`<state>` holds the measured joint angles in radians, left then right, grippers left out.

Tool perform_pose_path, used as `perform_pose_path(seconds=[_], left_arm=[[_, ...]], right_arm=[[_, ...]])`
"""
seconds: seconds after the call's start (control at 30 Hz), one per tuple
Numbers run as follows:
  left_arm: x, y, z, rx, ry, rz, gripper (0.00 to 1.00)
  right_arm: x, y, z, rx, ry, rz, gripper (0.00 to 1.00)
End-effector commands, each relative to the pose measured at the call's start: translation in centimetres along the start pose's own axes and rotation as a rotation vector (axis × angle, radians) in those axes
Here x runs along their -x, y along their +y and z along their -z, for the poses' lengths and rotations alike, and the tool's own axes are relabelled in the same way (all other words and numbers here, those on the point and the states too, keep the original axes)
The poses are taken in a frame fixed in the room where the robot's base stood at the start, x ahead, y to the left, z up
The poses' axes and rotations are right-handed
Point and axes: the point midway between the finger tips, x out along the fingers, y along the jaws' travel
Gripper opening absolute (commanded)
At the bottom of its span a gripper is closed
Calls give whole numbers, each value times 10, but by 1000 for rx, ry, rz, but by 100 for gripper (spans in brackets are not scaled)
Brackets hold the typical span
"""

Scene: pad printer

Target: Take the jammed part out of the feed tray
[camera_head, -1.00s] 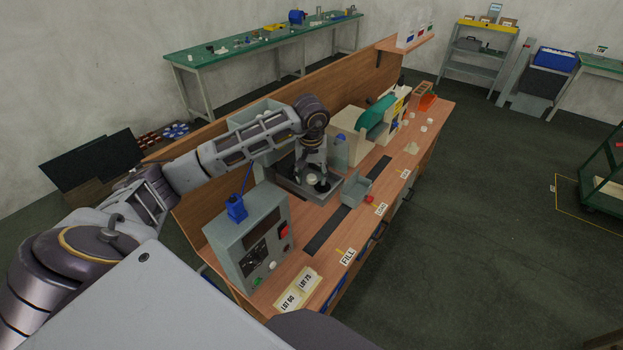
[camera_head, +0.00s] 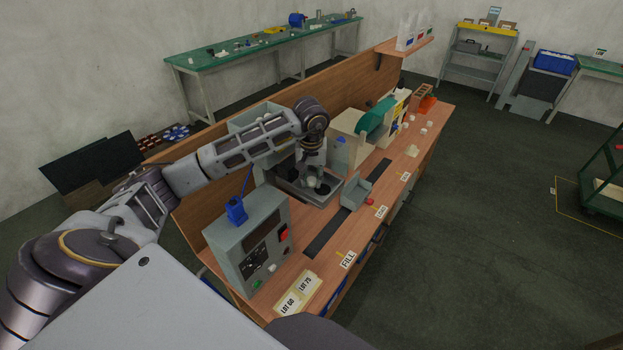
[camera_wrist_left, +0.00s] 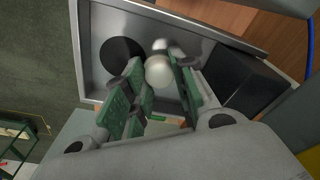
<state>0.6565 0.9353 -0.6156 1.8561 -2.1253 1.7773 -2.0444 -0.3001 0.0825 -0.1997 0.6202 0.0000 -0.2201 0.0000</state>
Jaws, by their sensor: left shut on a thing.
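The grey feed tray (camera_head: 326,199) sits on the wooden bench and also shows in the wrist view (camera_wrist_left: 100,25), with a round dark opening in its floor. My left gripper (camera_head: 314,180) reaches down into it, its green finger pads (camera_wrist_left: 155,90) either side of a rounded white part (camera_wrist_left: 158,71). The gripper is shut on this part. A second white rounded shape (camera_wrist_left: 160,45) shows just beyond it; I cannot tell if the two touch. In the head view my fingers partly hide the part. My right gripper is not in view.
A grey control box (camera_head: 247,245) with a blue item on top stands nearer on the bench. The front bench strip has labels and some free room.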

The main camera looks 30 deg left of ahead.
Motion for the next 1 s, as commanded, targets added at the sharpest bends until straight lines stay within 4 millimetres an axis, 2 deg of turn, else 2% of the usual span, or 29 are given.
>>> perform_pose_path(seconds=[0.37, 1.0], left_arm=[[19, 0, 3, 1, 3, -1, 17], [101, 0, 13, 1, 3, -2, 17]], right_arm=[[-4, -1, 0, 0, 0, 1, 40], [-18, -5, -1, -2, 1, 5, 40]])
